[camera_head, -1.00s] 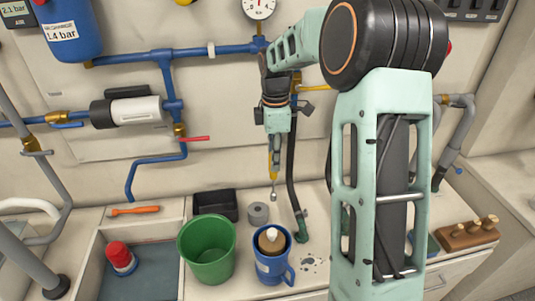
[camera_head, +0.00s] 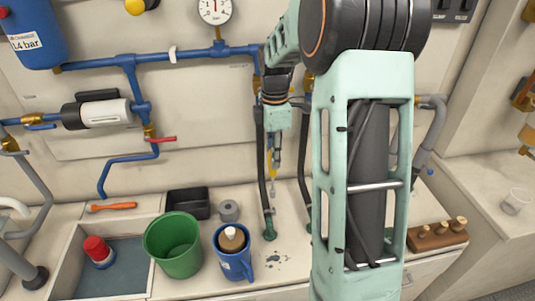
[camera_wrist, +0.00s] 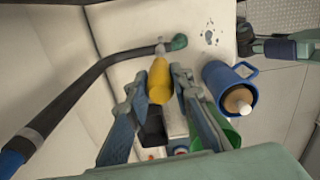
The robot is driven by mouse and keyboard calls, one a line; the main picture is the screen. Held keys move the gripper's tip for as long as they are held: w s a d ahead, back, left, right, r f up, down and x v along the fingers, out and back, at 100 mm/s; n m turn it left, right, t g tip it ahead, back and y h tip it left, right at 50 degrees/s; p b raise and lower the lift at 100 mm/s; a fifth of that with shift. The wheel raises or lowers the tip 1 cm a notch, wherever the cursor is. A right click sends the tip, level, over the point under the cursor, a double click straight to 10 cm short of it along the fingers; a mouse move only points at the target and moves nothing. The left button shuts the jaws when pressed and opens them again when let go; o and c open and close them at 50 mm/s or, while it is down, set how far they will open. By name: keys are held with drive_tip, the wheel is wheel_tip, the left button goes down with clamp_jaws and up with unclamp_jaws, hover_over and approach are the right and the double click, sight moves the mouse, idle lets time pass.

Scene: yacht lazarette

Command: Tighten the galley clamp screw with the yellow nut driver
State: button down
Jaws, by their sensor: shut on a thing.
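My gripper (camera_head: 273,145) points down in front of the wall and is shut on the yellow nut driver (camera_head: 271,168). In the wrist view the nut driver (camera_wrist: 160,82) sits between the two fingers of my gripper (camera_wrist: 158,76), its metal shaft pointing away from me.
Below stand a blue mug (camera_head: 233,262), a green bucket (camera_head: 172,245), a black tray (camera_head: 187,203) and a grey roll (camera_head: 229,210). A second black hose (camera_head: 304,165) hangs to the right of my gripper. Blue pipes (camera_head: 200,54) cross the wall.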

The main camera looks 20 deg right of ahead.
sight(275, 175)
drive_tip(key=shift+s+d, duration=0.1)
drive_tip(key=shift+d, duration=0.1)
drive_tip(key=shift+f+b, duration=1.9)
drive_tip(key=shift+f, duration=0.45)
drive_tip(key=shift+f+b, duration=0.4)
drive_tip(key=shift+f, duration=0.65)
drive_tip(key=m, duration=0.4)
drive_tip(key=shift+m, duration=1.5)
